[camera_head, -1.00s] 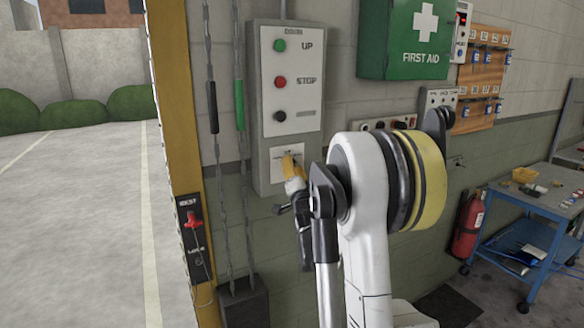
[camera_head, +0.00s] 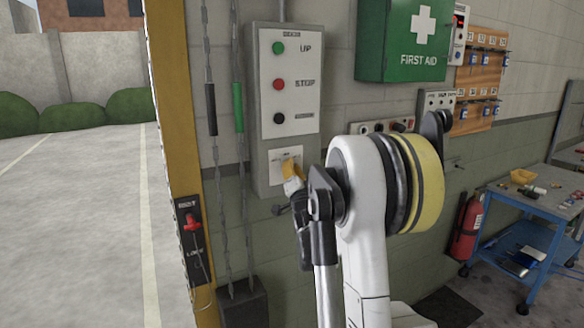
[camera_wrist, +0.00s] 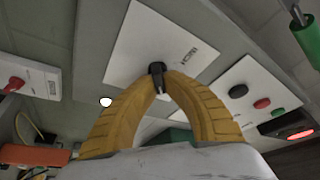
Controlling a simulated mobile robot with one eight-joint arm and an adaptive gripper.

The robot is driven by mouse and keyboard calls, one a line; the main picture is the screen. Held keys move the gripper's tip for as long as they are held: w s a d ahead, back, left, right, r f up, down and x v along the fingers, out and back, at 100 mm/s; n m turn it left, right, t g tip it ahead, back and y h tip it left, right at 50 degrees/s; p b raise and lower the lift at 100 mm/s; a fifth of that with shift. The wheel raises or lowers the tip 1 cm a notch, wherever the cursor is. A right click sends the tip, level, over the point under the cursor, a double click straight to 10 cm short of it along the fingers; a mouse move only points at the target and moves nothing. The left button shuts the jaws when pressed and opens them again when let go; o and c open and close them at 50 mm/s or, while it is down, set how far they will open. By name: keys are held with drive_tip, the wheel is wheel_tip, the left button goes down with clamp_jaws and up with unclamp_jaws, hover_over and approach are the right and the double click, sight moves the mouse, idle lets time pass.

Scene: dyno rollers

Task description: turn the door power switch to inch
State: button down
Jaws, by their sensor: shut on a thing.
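The door control box (camera_head: 255,110) is a grey box on the wall with a white panel holding green, red and black buttons. Below them is a smaller white plate (camera_head: 287,158) that carries the door power switch. In the wrist view the switch (camera_wrist: 157,70) is a small black knob on the white plate (camera_wrist: 138,38). My gripper (camera_wrist: 160,80) has yellow fingers closed on this knob. In the head view my gripper (camera_head: 292,172) is at the small plate, and the knob is hidden behind it.
Hanging chains (camera_head: 240,190) with green and black handles are close left of the box. A red key switch (camera_head: 191,222) is on the yellow door post. A green first aid cabinet (camera_head: 402,40) is at upper right. A blue cart (camera_head: 530,215) stands far right.

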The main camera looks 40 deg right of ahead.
drive_tip(key=shift+w, duration=0.1)
drive_tip(key=n+t+y, duration=0.1)
drive_tip(key=n, duration=0.2)
drive_tip(key=n+t+y+b, duration=0.1)
drive_tip(key=n, duration=0.3)
drive_tip(key=shift+a+t+b, duration=0.15)
drive_tip(key=shift+t+b, duration=0.15)
drive_tip(key=n+y, duration=0.1)
drive_tip(key=n, duration=0.2)
drive_tip(key=n+t+y, duration=0.1)
drive_tip(key=n+y, duration=0.1)
drive_tip(key=n, duration=0.1)
drive_tip(key=n+y, duration=0.2)
drive_tip(key=n, duration=0.1)
drive_tip(key=shift+a+r+n+t, duration=0.1)
drive_tip(key=shift+a+n+t, duration=0.05)
drive_tip(key=shift+n+t, duration=0.2)
drive_tip(key=n+y, duration=0.1)
drive_tip(key=n, duration=0.1)
drive_tip(key=n+y, duration=0.2)
drive_tip(key=n, duration=0.1)
drive_tip(key=shift+w+a+p, duration=0.1)
drive_tip(key=shift+a+p, duration=0.05)
drive_tip(key=shift+p, duration=0.15)
drive_tip(key=shift+n+g+y+p, duration=0.35)
drive_tip(key=shift+n+y, duration=0.2)
drive_tip(key=shift+n, duration=0.9)
drive_tip(key=shift+n+g+y+p, duration=0.3)
drive_tip(key=shift+n+y, duration=0.25)
drive_tip(key=shift+n, duration=0.85)
